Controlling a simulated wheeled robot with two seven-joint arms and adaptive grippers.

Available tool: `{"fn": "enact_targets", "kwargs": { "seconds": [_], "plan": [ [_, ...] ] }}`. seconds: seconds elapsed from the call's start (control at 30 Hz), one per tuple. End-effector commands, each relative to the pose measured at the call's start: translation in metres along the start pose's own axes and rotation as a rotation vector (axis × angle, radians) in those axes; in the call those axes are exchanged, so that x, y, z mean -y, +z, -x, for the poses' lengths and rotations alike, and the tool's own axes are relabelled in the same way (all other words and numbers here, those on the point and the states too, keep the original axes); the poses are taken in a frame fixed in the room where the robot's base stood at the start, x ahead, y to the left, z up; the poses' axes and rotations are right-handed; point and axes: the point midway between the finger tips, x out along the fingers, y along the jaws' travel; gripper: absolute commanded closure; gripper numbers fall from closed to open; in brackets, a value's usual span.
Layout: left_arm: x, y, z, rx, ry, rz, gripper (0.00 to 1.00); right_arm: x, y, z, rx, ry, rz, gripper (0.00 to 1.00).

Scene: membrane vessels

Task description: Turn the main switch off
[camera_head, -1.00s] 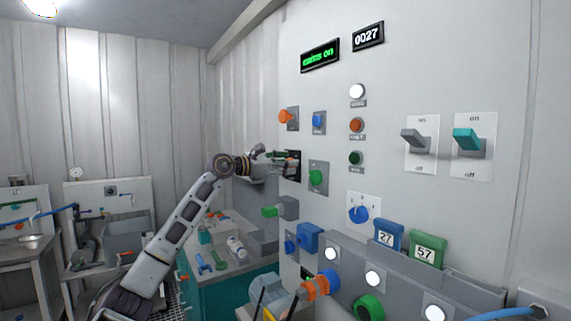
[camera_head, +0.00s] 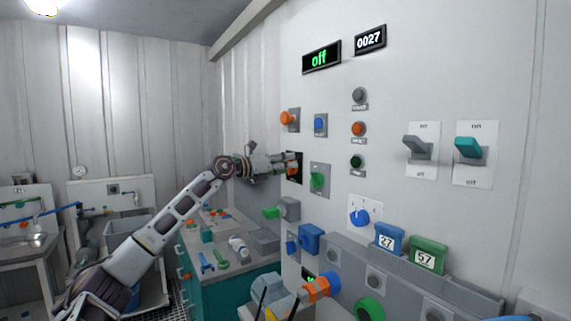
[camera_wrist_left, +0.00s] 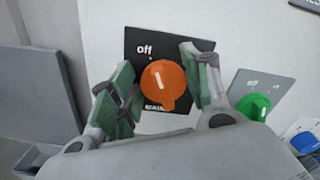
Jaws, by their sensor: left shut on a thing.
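The main switch is an orange rotary knob (camera_wrist_left: 162,86) on a black plate marked "off" in the left wrist view. Its white line points up and slightly left, towards "off". In the head view its black plate (camera_head: 297,172) is mostly hidden by my left gripper (camera_head: 289,165). In the left wrist view the green-padded fingers of my left gripper (camera_wrist_left: 165,90) stand on both sides of the knob, shut on it.
A green knob (camera_wrist_left: 254,106) sits on a grey plate right of the main switch. An orange knob (camera_head: 287,118) and a blue one (camera_head: 319,124) are above. Two lever switches (camera_head: 417,149) are far right. A teal bench (camera_head: 235,285) with loose items stands below.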

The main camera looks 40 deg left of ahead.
Motion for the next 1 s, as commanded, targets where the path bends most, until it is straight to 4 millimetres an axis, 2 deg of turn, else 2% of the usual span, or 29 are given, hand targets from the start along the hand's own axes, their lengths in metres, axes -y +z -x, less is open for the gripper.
{"fn": "enact_targets", "kwargs": {
  "seconds": [0.4,0.93,0.97,1.0],
  "plan": [
    [-0.004,0.000,0.000,0.000,0.001,0.230,0.76,-0.008,0.014,0.002,0.012,0.008,0.005,0.60],
    [-0.004,0.000,0.000,0.001,0.000,0.265,0.76,-0.010,0.006,0.002,0.004,0.010,0.005,0.60],
    [-0.004,0.000,0.000,0.001,0.000,0.265,0.50,-0.009,0.006,0.002,0.004,0.009,0.004,0.60],
    [-0.004,0.000,0.000,0.001,0.000,0.265,0.44,-0.008,0.006,0.002,0.004,0.008,0.004,0.60]
  ]
}}
